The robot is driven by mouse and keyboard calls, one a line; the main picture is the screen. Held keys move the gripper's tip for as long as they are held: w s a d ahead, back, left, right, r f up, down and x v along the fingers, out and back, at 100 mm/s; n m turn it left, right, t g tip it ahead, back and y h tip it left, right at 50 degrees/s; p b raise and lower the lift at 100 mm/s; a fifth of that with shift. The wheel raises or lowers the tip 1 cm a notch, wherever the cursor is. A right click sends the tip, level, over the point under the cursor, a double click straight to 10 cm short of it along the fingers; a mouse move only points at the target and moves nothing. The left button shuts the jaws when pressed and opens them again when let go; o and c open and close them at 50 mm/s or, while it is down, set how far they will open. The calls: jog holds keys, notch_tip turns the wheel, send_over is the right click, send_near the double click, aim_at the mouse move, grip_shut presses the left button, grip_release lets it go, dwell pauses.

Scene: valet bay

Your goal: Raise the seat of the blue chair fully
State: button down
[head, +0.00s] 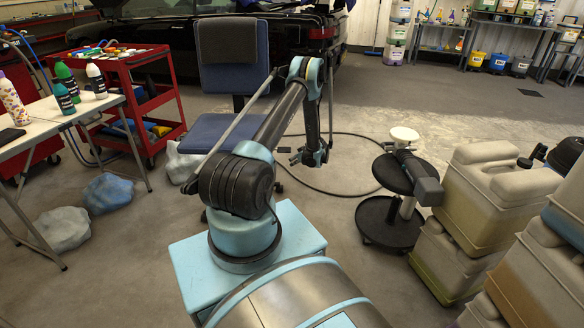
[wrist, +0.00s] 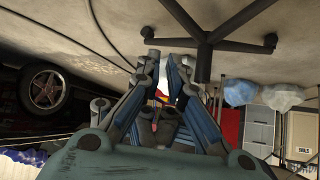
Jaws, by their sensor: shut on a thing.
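The blue chair (head: 207,134) stands beyond my arm in the head view, its upright backrest (head: 233,60) near the dark car. My arm hides part of the seat. The held part is small and mostly hidden by the fingers. The chair's dark star base (wrist: 215,38) with castors and its column (wrist: 203,66) show beside the fingers.
A round black stool (head: 400,175) stands right of my gripper. Stacked canisters (head: 486,205) crowd the right side. A red cart (head: 150,75) and a white table (head: 50,117) stand left, with wrapped bundles (head: 108,192) on the floor. A cable loops behind my gripper.

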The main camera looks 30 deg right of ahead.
jog(key=s+d, duration=0.5)
jog(key=shift+s+d, duration=0.2)
jog(key=shift+d, duration=0.1)
dwell(0.4)
dwell(0.3)
